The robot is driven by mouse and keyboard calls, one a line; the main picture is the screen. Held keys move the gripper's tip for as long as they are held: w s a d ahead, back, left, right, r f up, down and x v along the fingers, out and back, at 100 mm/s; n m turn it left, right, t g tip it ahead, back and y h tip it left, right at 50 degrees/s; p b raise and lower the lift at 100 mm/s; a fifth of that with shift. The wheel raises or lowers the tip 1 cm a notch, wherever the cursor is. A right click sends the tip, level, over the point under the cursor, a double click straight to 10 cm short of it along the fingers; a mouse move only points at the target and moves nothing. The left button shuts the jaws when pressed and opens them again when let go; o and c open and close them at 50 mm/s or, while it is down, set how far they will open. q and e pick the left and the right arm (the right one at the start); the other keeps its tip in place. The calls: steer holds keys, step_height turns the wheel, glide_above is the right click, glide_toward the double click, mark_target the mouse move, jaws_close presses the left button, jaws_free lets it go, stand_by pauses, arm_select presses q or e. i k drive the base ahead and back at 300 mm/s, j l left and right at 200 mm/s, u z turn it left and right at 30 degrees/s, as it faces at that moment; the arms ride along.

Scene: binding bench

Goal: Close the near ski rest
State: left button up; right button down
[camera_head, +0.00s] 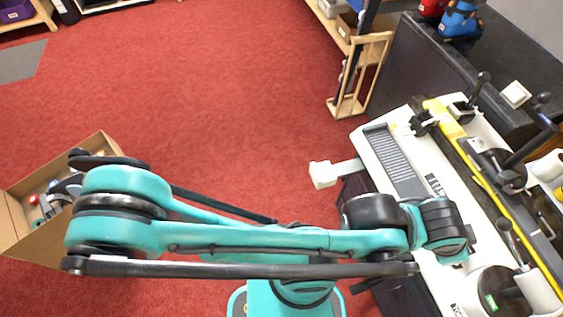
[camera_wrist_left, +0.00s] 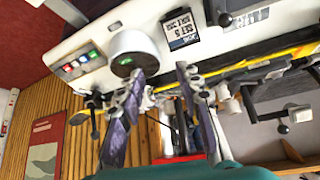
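A yellow ski-like strip (camera_head: 490,185) runs along the white bench (camera_head: 375,150) in the head view. Black clamp-like rests with ball-ended levers sit along it: one at the far end (camera_head: 430,120), a larger one in the middle (camera_head: 505,170), and a lever (camera_head: 508,235) nearer me. I cannot tell which is the near ski rest or whether it is closed. My left arm reaches over the bench's near side; its fingers are hidden in the head view. In the left wrist view my left gripper (camera_wrist_left: 160,78) is open and empty, its fingers below the yellow strip (camera_wrist_left: 262,66). My right gripper is not in view.
A round white knob with a green label (camera_wrist_left: 127,48) and a button panel (camera_wrist_left: 80,65) are close to the fingers. A cardboard box (camera_head: 100,145) is at left; red floor (camera_head: 230,90) is clear.

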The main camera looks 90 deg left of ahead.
mark_target(323, 174)
steer(key=u, duration=2.25)
steer(key=l+u, duration=0.15)
steer(key=u, duration=0.25)
steer(key=k+l+u, duration=0.1)
steer(key=u, duration=0.25)
steer(key=l+u, duration=0.1)
steer(key=u, duration=0.3)
steer(key=k+j, duration=0.05)
